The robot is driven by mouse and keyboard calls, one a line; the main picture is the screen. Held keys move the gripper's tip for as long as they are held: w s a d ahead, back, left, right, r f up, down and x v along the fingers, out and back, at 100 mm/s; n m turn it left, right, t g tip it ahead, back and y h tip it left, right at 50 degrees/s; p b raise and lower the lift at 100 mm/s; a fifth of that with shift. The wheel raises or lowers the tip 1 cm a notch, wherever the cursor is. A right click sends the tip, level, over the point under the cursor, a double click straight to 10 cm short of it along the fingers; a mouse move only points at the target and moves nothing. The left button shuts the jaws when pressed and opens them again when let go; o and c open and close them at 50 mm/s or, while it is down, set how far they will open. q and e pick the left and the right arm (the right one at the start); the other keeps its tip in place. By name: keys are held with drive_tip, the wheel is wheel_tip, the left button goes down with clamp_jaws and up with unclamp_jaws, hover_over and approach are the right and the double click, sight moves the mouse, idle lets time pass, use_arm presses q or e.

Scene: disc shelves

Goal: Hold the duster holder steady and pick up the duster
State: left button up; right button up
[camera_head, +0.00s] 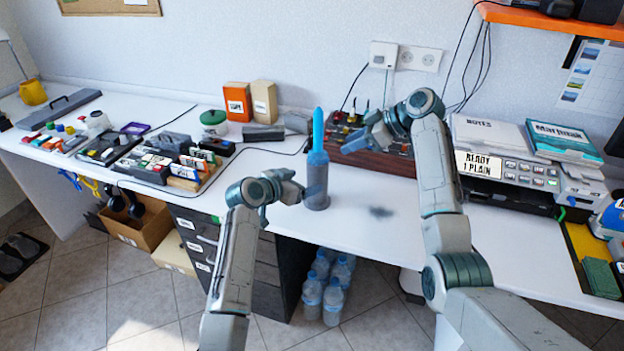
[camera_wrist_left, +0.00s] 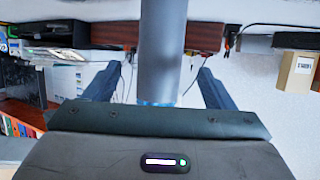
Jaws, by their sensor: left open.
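The duster holder (camera_head: 317,174) is a tall grey cylinder standing upright on the white desk. The blue duster (camera_head: 318,128) stands upright out of its top. My left gripper (camera_head: 308,189) is low at the holder's left side. In the left wrist view, the grey holder (camera_wrist_left: 162,45) stands between the two dark fingers of my open left gripper (camera_wrist_left: 159,70), with a gap on both sides. My right gripper (camera_head: 357,137) is up to the right of the duster, apart from it. Whether its fingers are open is unclear.
A wooden box (camera_head: 368,150) with tools and cables stands close behind the holder. A printer (camera_head: 510,165) with papers is at the right. Trays (camera_head: 170,160) of small items and a green-lidded jar (camera_head: 214,123) are at the left. The desk (camera_head: 350,215) is clear in front.

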sight(312, 179)
use_arm(q)
drive_tip(key=x, duration=0.7)
drive_tip(key=shift+w+d+f, duration=0.1)
drive_tip(key=shift+w+f, duration=0.05)
drive_tip(key=shift+w, duration=0.1)
drive_tip(key=c, duration=1.1)
